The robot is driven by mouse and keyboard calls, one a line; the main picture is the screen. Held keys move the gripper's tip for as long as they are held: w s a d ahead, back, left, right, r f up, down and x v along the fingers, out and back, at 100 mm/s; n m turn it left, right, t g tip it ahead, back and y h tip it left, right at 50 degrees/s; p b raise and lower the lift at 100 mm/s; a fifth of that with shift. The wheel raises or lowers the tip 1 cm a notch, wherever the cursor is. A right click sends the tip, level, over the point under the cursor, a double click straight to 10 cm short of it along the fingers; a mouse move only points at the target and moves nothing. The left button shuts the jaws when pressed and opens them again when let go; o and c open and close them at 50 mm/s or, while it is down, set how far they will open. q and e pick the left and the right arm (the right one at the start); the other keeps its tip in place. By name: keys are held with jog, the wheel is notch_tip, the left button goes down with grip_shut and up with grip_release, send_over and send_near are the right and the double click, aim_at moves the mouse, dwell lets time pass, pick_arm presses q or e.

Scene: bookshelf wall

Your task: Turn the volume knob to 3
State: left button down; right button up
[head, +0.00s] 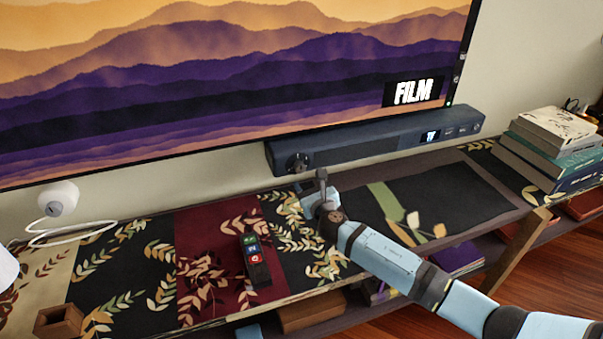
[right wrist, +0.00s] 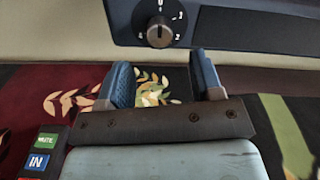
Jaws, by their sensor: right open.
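The volume knob (head: 298,162) is a round dark dial at the left end of the soundbar (head: 375,145) below the TV. In the right wrist view the knob (right wrist: 159,34) is at top centre, with small white marks above and to its right. A light mark shows on its face, but I cannot read the exact setting. My right gripper (head: 321,178) is just below and right of the knob in the head view. In the right wrist view its two blue fingers (right wrist: 163,74) are apart and empty, short of the knob.
A black remote (head: 254,262) with coloured labels lies on the patterned console top. The TV (head: 230,80) is above the soundbar. Stacked books (head: 553,145) stand at the right. A white rounded device (head: 59,198) and a small wooden box (head: 58,321) are at the left.

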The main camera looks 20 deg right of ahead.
aim_at(301, 170)
jog(key=w+b, duration=0.1)
jog(key=w, duration=0.5)
jog(key=shift+w+a, duration=0.15)
jog(key=shift+w, duration=0.2)
jog(key=c, duration=0.9)
